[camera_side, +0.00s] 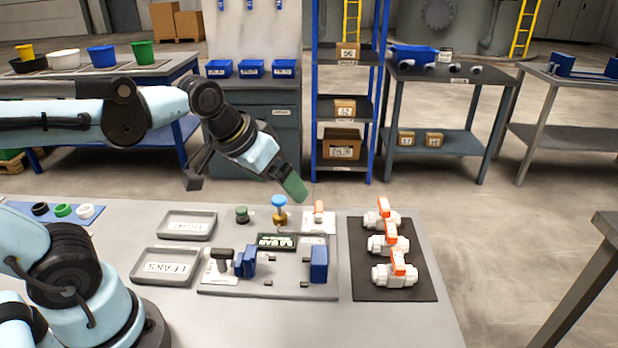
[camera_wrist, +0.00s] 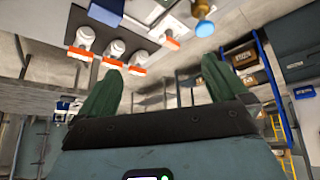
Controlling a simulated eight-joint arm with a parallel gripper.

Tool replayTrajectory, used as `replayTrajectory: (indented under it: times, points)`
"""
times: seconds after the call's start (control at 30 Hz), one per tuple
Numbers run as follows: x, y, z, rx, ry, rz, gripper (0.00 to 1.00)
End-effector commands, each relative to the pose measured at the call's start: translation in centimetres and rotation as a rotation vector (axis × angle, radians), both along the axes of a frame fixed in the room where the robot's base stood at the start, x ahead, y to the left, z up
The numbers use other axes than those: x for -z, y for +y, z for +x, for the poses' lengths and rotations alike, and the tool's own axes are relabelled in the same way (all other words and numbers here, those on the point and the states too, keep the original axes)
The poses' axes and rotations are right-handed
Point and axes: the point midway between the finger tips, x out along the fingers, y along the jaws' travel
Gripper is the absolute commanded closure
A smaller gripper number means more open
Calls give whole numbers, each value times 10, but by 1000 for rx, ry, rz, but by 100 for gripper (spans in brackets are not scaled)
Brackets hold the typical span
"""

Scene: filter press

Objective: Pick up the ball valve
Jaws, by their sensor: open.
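Three white ball valves with orange handles stand in a row on a black mat (camera_side: 425,285) at the table's right: the far valve (camera_side: 372,221), the middle valve (camera_side: 377,244) and the near valve (camera_side: 382,276). They also show in the wrist view as the left valve (camera_wrist: 86,37), the middle valve (camera_wrist: 116,47) and the right valve (camera_wrist: 140,58). My gripper (camera_side: 295,187) is empty, raised above the table's back edge, left of the mat and apart from the valves. Its green fingers stand wide apart in the wrist view (camera_wrist: 160,65).
A brass fitting with a blue knob (camera_side: 279,202) stands near the gripper, beside a small orange-topped part (camera_side: 319,208). A board with blue blocks (camera_side: 319,263) lies left of the mat. Two grey trays (camera_side: 165,280) lie farther left. Shelves (camera_side: 345,105) stand behind.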

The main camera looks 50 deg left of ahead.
Motion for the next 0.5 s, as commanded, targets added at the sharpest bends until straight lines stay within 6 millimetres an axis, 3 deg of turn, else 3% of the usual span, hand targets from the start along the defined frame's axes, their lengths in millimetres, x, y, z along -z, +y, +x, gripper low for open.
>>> replayTrajectory:
  times: [0.2,0.5]
  points:
    - [-28,-12,50,-116,107,-75,0]
    - [-38,-31,119,-292,253,-149,0]
